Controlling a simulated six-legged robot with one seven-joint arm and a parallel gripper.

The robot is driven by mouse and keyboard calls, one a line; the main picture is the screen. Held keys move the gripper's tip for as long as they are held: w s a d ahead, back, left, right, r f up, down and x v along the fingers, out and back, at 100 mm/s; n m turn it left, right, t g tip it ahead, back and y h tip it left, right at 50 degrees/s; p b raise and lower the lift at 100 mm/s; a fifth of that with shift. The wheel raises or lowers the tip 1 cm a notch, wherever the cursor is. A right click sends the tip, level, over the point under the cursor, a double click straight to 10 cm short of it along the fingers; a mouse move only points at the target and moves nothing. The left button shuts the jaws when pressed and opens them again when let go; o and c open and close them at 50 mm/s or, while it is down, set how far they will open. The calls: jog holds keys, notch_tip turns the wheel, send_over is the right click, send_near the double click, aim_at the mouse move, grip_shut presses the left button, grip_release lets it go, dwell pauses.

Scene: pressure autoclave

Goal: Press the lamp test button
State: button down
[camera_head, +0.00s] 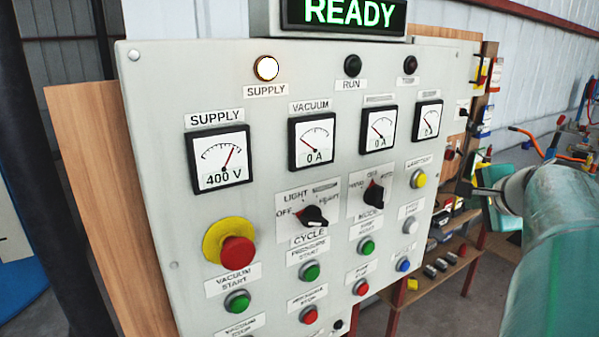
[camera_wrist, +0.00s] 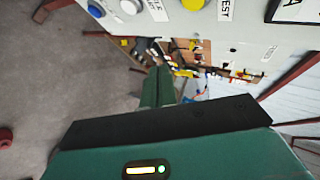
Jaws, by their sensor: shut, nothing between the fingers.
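The lamp test button is a yellow round button (camera_head: 418,178) at the right side of the grey control panel (camera_head: 265,150), under a small label. It also shows in the wrist view, cut by the top edge (camera_wrist: 193,4), beside a label reading TEST. My gripper (camera_head: 474,191) is to the right of the button in the head view, mostly hidden by my green arm. In the wrist view my gripper's green fingers (camera_wrist: 158,72) are together and empty, below the button in the picture. A gap shows between fingers and button; its depth is hard to tell.
A white button (camera_head: 410,226) and a blue button (camera_head: 403,265) sit below the yellow one. A black selector knob (camera_head: 374,194) is to its left. A red emergency stop (camera_head: 237,251) is at lower left. Shelves with tools (camera_head: 445,255) stand behind the panel's right edge.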

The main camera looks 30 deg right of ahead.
jog(key=shift+w, duration=0.15)
jog(key=w, duration=0.8)
jog(key=shift+w+a, duration=0.25)
jog(key=shift+a, duration=0.2)
jog(key=shift+w, duration=0.15)
dwell(1.6)
jog(key=shift+w, duration=0.25)
jog(key=shift+w+a, duration=0.1)
jog(key=shift+w, duration=0.4)
dwell(0.8)
jog(key=shift+s, duration=0.9)
jog(key=shift+s+d, duration=0.15)
jog(key=shift+s, duration=1.1)
jog(key=shift+s+d, duration=0.15)
jog(key=shift+s, duration=1.1)
